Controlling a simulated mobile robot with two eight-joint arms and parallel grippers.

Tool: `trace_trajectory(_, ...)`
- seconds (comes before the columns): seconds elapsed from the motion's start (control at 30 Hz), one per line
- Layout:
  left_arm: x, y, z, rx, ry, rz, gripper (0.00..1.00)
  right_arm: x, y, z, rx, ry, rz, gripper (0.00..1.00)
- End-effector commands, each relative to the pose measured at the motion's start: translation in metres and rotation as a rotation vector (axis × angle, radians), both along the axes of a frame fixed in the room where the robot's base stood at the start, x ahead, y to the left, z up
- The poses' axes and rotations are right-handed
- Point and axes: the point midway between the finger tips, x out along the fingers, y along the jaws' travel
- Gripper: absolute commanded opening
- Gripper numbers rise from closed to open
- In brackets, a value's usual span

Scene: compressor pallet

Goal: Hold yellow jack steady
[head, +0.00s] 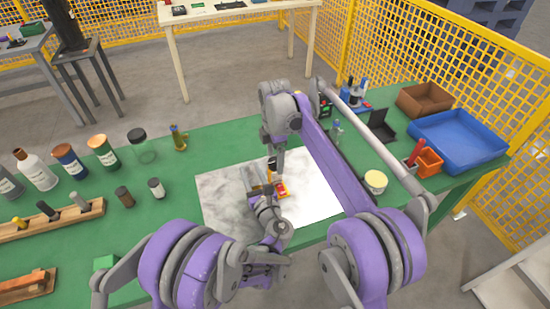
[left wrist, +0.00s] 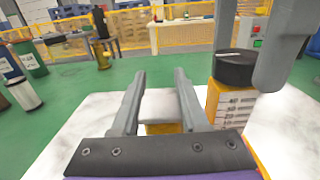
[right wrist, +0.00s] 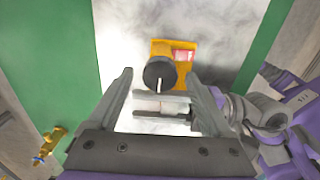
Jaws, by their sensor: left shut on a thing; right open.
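The yellow jack (head: 282,189) stands on the pale mat, partly hidden by my arms. The left wrist view shows its yellow body with a scale label (left wrist: 232,108) and a round black top (left wrist: 235,68). In the right wrist view, its yellow base with a red-and-white label (right wrist: 185,56) and black top (right wrist: 160,72) show. My left gripper (left wrist: 160,88) is shut on a low part of the jack, pale above and yellow below. My right gripper (right wrist: 163,92) is open, pointing down above the jack; its fingers are apart and hold nothing.
The marbled mat (head: 222,205) lies on the green table (head: 215,140). Bottles and jars stand left, near a wooden peg rack (head: 85,215).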

Motion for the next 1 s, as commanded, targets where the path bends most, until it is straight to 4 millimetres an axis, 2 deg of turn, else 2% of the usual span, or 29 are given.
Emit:
trace_trajectory(0.33,0.0001,-0.0001,0.0000,0.000,0.000,0.000,0.00,0.0000,0.0000,-0.0041,0.000,0.000,0.000,0.82)
trace_trajectory(0.7,0.0001,0.0000,0.0001,0.000,0.000,0.000,0.00,0.0001,0.0001,-0.0038,0.000,0.000,0.000,0.15)
trace_trajectory(0.8,0.0001,0.0000,0.0001,0.000,0.000,0.000,0.00,0.0001,0.0001,-0.0037,0.000,0.000,0.000,0.00)
trace_trajectory(1.0,0.0001,-0.0001,0.0001,0.000,0.000,0.000,0.00,0.0002,0.0002,-0.0037,0.000,-0.001,-0.012,0.00)
